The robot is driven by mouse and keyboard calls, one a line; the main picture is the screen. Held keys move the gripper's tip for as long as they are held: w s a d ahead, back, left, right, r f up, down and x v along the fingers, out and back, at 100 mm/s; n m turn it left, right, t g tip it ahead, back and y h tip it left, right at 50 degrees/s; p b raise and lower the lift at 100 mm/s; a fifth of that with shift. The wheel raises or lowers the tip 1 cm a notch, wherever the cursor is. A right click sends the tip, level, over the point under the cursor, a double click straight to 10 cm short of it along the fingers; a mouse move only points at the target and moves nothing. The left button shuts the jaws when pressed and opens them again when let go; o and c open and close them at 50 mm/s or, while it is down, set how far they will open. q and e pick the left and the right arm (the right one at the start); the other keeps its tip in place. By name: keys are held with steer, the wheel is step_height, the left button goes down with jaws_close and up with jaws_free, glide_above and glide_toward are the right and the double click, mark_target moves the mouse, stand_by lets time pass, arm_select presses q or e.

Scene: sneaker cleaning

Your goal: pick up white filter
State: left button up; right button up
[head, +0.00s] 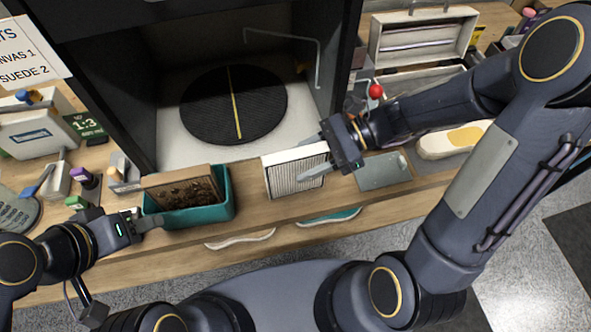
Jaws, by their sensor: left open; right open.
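The white filter (280,173), a pale frame with a ribbed face, stands on the wooden counter in front of the dark cabinet opening. My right gripper (309,157) is open at the filter's right part. One finger lies across the ribbed face and the other shows beyond the top edge; whether they touch it I cannot tell. My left gripper (150,222) is open and empty at the left, near the left end of a teal bin (208,214). A dirty brown filter (185,188) rests in that bin.
A round black mat (228,118) with a yellow stripe lies inside the cabinet. A grey-green plate (383,171) and a white shoe (452,140) lie right of the filter. Small bottles and devices crowd the counter's left side. Bare counter shows between bin and filter.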

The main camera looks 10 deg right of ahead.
steer(key=shift+c, duration=0.5)
jaws_close()
steer(key=shift+r, duration=0.1)
step_height(320, 180, up, 10)
steer(key=shift+f+p, duration=0.1)
steer(key=shift+p, duration=0.6)
